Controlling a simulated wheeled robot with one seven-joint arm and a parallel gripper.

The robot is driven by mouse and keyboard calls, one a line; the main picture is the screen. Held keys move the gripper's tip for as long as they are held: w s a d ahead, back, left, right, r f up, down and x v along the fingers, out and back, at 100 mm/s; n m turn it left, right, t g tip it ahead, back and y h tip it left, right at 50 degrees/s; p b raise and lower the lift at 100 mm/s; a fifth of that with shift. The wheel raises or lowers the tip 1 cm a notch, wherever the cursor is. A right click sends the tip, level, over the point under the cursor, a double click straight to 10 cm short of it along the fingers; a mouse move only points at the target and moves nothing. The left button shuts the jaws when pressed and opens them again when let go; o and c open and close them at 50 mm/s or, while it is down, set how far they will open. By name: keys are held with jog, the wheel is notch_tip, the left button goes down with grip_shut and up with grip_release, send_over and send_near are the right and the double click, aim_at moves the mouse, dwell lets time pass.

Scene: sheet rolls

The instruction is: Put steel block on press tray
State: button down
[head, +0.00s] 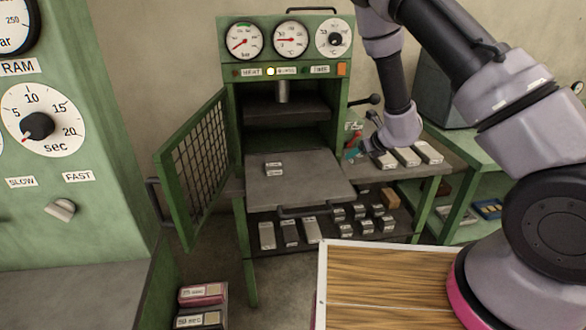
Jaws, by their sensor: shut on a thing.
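The green press stands in the middle of the head view, and its flat grey press tray (310,183) sticks out toward me with a bar handle at its front. My gripper (374,150) is low over the bench to the right of the press, shut on a steel block (384,161) at the left end of a short row. Its fingers are small and partly hidden by the wrist. Whether this block touches the bench I cannot tell. Two similar pale steel blocks (405,157) (428,152) lie just right of it.
The press's mesh door (196,165) hangs open on the left. A shelf (265,219) under the tray holds several labelled blocks. Red and teal items (353,143) lie left of my gripper. A wooden-topped surface (385,285) is in front. Most of the tray top is clear.

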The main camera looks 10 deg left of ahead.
jog(key=s+a+r+n+g+y, duration=0.3)
jog(key=a+r+n, duration=0.4)
jog(key=a, duration=0.7)
jog(key=shift+m, duration=0.3)
notch_tip(320, 180, down, 8)
jog(key=shift+f, duration=0.15)
jog(key=shift+f, duration=0.1)
grip_release()
jog(key=shift+s, duration=0.1)
